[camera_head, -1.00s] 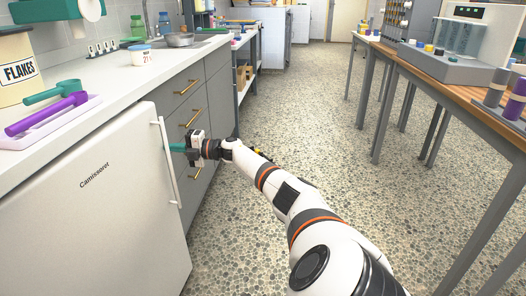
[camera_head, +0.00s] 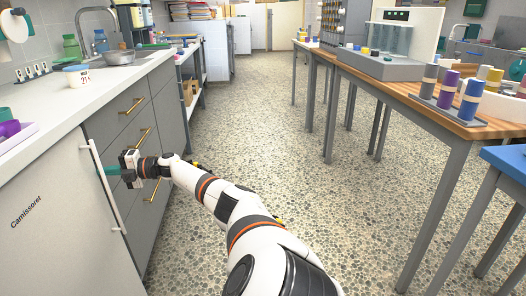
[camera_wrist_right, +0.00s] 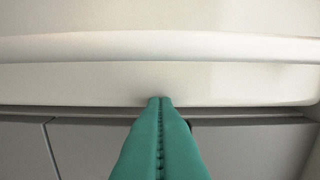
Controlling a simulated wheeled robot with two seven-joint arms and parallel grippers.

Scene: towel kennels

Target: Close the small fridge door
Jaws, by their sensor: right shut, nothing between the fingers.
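The small white fridge (camera_head: 60,215) stands under the counter at the left edge of the head view, its front marked "Camissoret". Its door stands about in line with the drawer fronts; I cannot tell whether a small gap is left. A pale upright bar handle (camera_head: 104,187) runs along the door's right edge and crosses the right wrist view (camera_wrist_right: 160,47). My right gripper (camera_head: 108,171) is shut and empty, its teal fingertips beside the handle. In the wrist view the fingertips (camera_wrist_right: 160,101) overlap the door's edge; contact is unclear. My left gripper is out of view.
Grey drawers (camera_head: 135,130) with brass handles adjoin the fridge's right side. The counter (camera_head: 110,78) above holds a tub and a sink. A wooden table (camera_head: 400,85) and a blue-topped table (camera_head: 508,158) stand on the right. The speckled floor between is clear.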

